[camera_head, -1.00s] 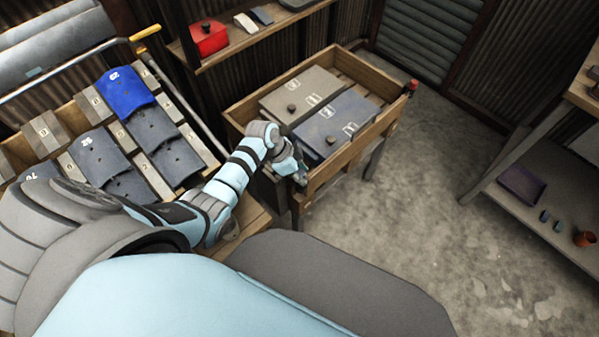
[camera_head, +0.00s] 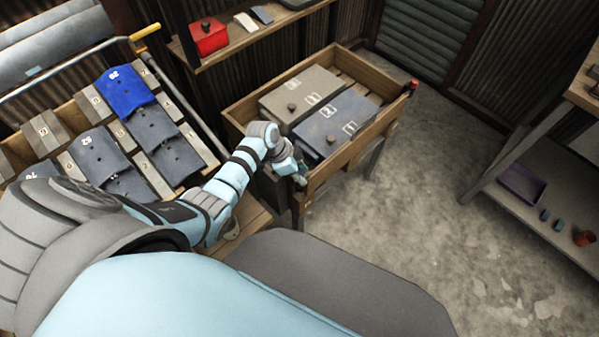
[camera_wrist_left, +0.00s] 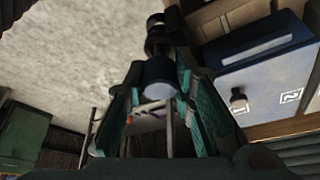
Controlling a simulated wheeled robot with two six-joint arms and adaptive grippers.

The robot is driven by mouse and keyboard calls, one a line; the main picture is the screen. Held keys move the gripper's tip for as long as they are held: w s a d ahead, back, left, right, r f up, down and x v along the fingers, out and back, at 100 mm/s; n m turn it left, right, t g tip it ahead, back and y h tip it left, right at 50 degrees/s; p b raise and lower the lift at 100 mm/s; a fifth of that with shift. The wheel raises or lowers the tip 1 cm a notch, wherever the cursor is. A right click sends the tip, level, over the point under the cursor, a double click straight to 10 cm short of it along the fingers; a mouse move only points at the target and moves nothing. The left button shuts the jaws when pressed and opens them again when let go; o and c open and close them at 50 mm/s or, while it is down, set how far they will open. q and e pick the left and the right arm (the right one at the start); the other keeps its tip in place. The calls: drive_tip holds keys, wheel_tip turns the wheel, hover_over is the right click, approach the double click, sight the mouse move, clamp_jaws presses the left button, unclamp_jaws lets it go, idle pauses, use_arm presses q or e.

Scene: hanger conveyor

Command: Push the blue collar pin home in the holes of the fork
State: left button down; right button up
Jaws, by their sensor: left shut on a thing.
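My left gripper (camera_wrist_left: 160,75) has teal fingers in the left wrist view. They are shut on a dark blue round piece (camera_wrist_left: 158,72), which looks like the collar pin. Past the fingertips, in line with the pin, is a black rounded part (camera_wrist_left: 157,36); I cannot tell whether it is the fork or part of the pin. The pin's holes and seating are hidden. In the head view my left gripper (camera_head: 300,174) is at the near end of a wooden crate stand, small and partly hidden by my wrist. My right gripper is not in view.
The wooden crate (camera_head: 345,155) holds a grey box (camera_head: 300,92) and a blue-grey box (camera_head: 338,122), each with a knob. A rack of blue and grey plates (camera_head: 125,90) stands at the left. A shelf bench (camera_head: 510,205) is at the right. The floor between is clear.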

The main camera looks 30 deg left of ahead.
use_arm(q)
drive_tip(key=shift+f, duration=0.6)
idle(1.6)
drive_tip(key=c, duration=1.4)
unclamp_jaws()
drive_tip(key=shift+s, duration=0.15)
drive_tip(key=shift+o, duration=0.6)
drive_tip(key=shift+f, duration=0.1)
drive_tip(key=v, duration=0.7)
drive_tip(key=shift+r, duration=0.25)
drive_tip(key=shift+a, duration=0.15)
